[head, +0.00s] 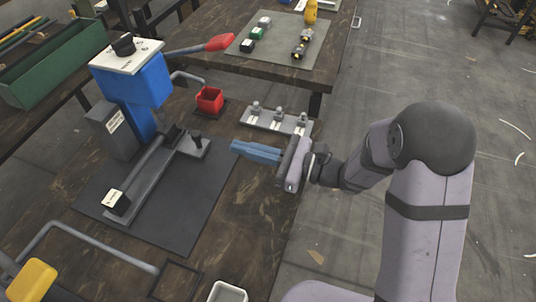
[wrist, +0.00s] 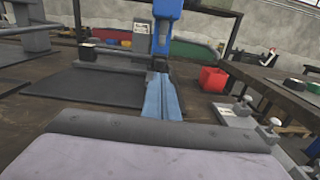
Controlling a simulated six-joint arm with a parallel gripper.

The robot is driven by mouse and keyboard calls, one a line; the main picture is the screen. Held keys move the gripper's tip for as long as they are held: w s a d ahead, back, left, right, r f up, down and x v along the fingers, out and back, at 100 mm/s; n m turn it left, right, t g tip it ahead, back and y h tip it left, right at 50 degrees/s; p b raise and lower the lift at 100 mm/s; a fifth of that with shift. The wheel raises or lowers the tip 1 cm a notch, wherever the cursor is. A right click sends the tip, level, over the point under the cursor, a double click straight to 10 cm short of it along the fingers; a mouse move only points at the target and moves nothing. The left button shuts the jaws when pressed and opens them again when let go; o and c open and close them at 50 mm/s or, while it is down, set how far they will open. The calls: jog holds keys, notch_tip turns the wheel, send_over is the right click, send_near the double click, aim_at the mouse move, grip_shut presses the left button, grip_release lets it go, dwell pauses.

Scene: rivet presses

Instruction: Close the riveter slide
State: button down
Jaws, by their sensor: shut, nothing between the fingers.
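The blue riveter (head: 148,85) with a white top plate stands on the dark mat at the left in the head view. It also shows at the top centre of the wrist view (wrist: 167,22). Its grey slide rail (head: 148,178) runs toward the lower left and ends at a dark block with a white label (head: 117,202). A dark upright knob (head: 196,141) stands at the right of the base. My gripper (head: 236,147) has blue fingers, shut and empty, to the right of that knob and apart from it. In the wrist view, the closed fingers (wrist: 158,90) point toward the riveter.
A red bin (head: 210,99) stands behind my gripper. A grey fixture with several clamps (head: 275,121) sits near the table's right edge. The red-tipped lever (head: 219,43) reaches right from the riveter. The mat (head: 178,222) in front is mostly clear.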

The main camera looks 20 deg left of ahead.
jog(key=d, duration=0.6)
jog(key=shift+a, duration=0.1)
